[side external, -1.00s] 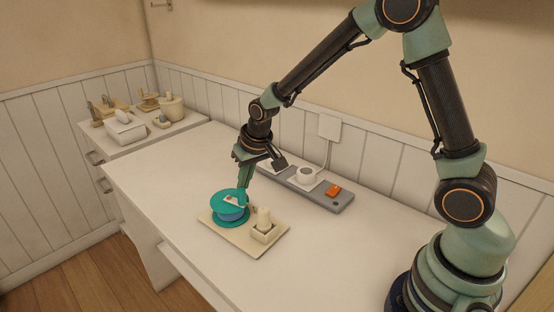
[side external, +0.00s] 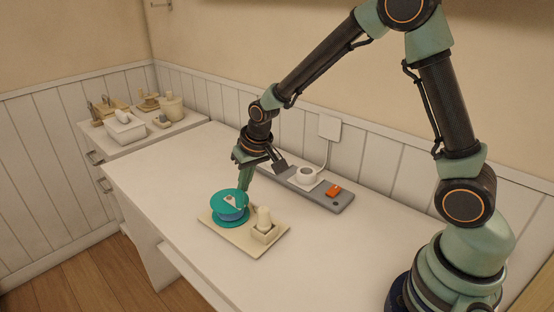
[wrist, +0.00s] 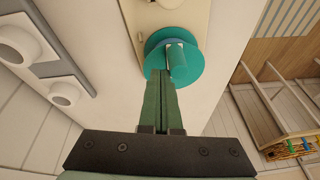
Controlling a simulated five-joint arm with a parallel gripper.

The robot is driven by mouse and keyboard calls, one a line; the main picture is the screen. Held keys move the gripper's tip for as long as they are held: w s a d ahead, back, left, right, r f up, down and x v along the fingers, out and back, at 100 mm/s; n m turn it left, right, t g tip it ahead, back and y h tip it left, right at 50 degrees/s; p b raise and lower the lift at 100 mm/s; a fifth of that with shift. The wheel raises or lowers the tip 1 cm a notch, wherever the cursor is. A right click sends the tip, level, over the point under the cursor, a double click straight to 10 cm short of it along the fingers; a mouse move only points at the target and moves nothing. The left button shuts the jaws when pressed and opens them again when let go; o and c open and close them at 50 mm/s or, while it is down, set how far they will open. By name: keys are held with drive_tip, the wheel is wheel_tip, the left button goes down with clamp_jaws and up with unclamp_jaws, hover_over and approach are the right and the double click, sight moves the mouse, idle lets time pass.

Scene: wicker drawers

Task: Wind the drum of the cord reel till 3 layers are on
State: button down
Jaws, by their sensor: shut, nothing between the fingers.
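The cord reel (side external: 222,199) has teal flanges with blue cord (side external: 229,214) between them. It stands upright at the left of a cream board (side external: 248,247). A pale crank arm shows on its top face. I cannot tell how many layers of cord are on the drum. My gripper (wrist: 160,74) is shut and empty, its fingers pointing at the reel. In the wrist view its tips are at the near edge of the reel (wrist: 154,47), right by a teal knob (wrist: 178,66); I cannot tell whether they touch it.
A cream box with an upright post (side external: 264,218) stands on the board's right side. Behind lies a grey strip (side external: 318,193) with an orange switch (side external: 333,190) and a white round piece (side external: 307,173). A side cabinet (side external: 141,131) holds several items. The tabletop's front right is clear.

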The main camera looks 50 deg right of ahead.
sight(239, 192)
drive_tip(key=shift+w+d, duration=0.2)
drive_tip(key=shift+d, duration=0.3)
wheel_tip(239, 192, up, 9)
drive_tip(key=shift+f, duration=0.2)
drive_tip(key=c, duration=1.4)
unclamp_jaws()
drive_tip(key=shift+a+r, duration=0.1)
drive_tip(key=shift+r, duration=0.15)
drive_tip(key=o, duration=0.6)
drive_tip(key=shift+a+r, duration=0.1)
drive_tip(key=shift+r, duration=0.05)
drive_tip(key=shift+o, duration=0.6)
drive_tip(key=shift+a+n+g, duration=0.2)
drive_tip(key=shift+n+g, duration=0.1)
drive_tip(key=shift+n, duration=0.4)
drive_tip(key=n+g, duration=0.1)
drive_tip(key=n, duration=0.2)
drive_tip(key=a+n+g, duration=0.1)
drive_tip(key=n, duration=0.2)
drive_tip(key=s+a+n+g, duration=0.1)
drive_tip(key=n, duration=0.2)
drive_tip(key=shift+a+f+n, duration=0.25)
drive_tip(key=shift+f+n, duration=0.05)
drive_tip(key=shift+n, duration=0.1)
wheel_tip(239, 192, down, 11)
drive_tip(key=shift+f, duration=0.1)
drive_tip(key=shift+c, duration=0.4)
clamp_jaws()
